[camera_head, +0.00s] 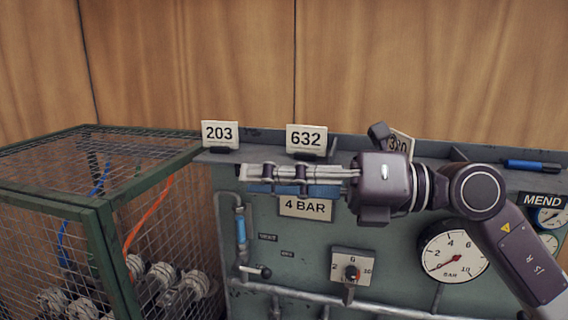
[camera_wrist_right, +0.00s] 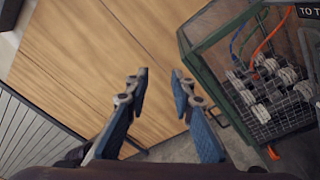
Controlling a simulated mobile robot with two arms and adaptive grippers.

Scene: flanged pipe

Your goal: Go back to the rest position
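My right gripper (camera_head: 250,173) reaches in from the right in the head view, its fingers pointing left in front of the upper part of the grey panel (camera_head: 310,250). In the right wrist view the two blue-padded fingers of the right gripper (camera_wrist_right: 159,75) stand apart with nothing between them. The gripper is open and empty. It covers part of the blue area above the "4 BAR" label (camera_head: 306,208). My left gripper is in neither view.
A green mesh cage (camera_head: 105,215) with flanged pipe parts stands left of the panel. Number cards "203" (camera_head: 220,134) and "632" (camera_head: 306,140) stand on the panel's top ledge; a third is partly hidden by my wrist. A blue marker (camera_head: 532,165) lies at right. A gauge (camera_head: 453,256) sits below my arm.

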